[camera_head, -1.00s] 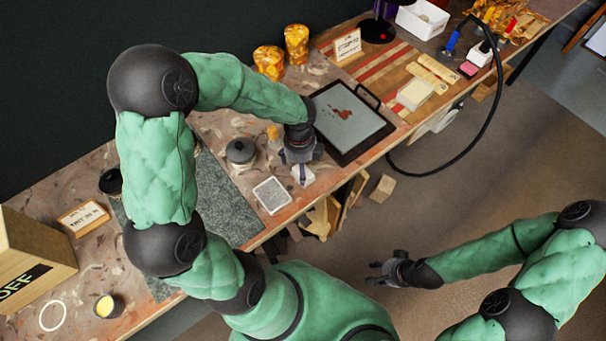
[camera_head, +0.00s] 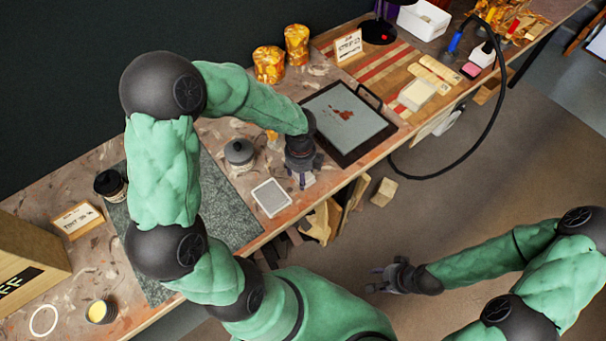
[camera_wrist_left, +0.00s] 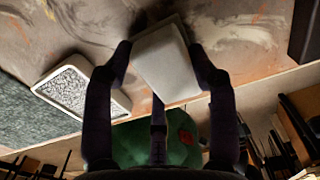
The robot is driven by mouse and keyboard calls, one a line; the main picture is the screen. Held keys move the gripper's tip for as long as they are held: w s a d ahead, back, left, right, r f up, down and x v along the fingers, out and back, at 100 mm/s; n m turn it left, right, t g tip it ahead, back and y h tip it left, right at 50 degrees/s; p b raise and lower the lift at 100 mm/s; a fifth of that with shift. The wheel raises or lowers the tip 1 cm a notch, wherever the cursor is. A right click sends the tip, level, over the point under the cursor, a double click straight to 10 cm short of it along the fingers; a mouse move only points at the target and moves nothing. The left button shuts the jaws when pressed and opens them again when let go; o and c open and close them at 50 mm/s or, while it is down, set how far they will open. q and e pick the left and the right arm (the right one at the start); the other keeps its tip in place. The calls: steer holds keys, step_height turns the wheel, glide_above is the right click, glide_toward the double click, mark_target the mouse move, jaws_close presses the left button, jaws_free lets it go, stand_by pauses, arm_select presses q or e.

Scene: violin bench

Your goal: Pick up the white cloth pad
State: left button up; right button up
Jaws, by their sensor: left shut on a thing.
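The white cloth pad (camera_wrist_left: 167,62) is a small pale block in the left wrist view, between the dark fingers of my left gripper (camera_wrist_left: 160,70), which is shut on it. In the head view my left gripper (camera_head: 302,180) points down at the bench's front edge, and only a pale bit of the pad (camera_head: 309,179) shows beside the fingers. I cannot tell whether the pad is clear of the bench top. My right gripper (camera_head: 383,279) is open and empty, over the floor in front of the bench.
A white-rimmed grey tray (camera_head: 257,198) lies left of the left gripper, also in the left wrist view (camera_wrist_left: 122,104). A lidded grey pot (camera_head: 239,153) stands behind it. A dark-framed panel (camera_head: 376,147) lies to the right. A wooden block (camera_head: 383,191) is below the edge.

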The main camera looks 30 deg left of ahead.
arm_select(q)
steer(key=shift+r, duration=0.1)
steer(key=shift+r+p, duration=0.45)
steer(key=shift+r, duration=0.1)
step_height(320, 180, up, 2)
steer(key=shift+r+p, duration=0.1)
steer(key=shift+p, duration=0.65)
steer(key=s+a+r+p, duration=0.1)
steer(key=s+r+p, duration=0.2)
steer(key=s, duration=0.4)
steer(key=s+r+p, duration=0.3)
steer(key=s+r, duration=0.3)
steer(key=s, duration=0.1)
steer(key=shift+a+r, duration=0.25)
steer(key=shift+a, duration=0.15)
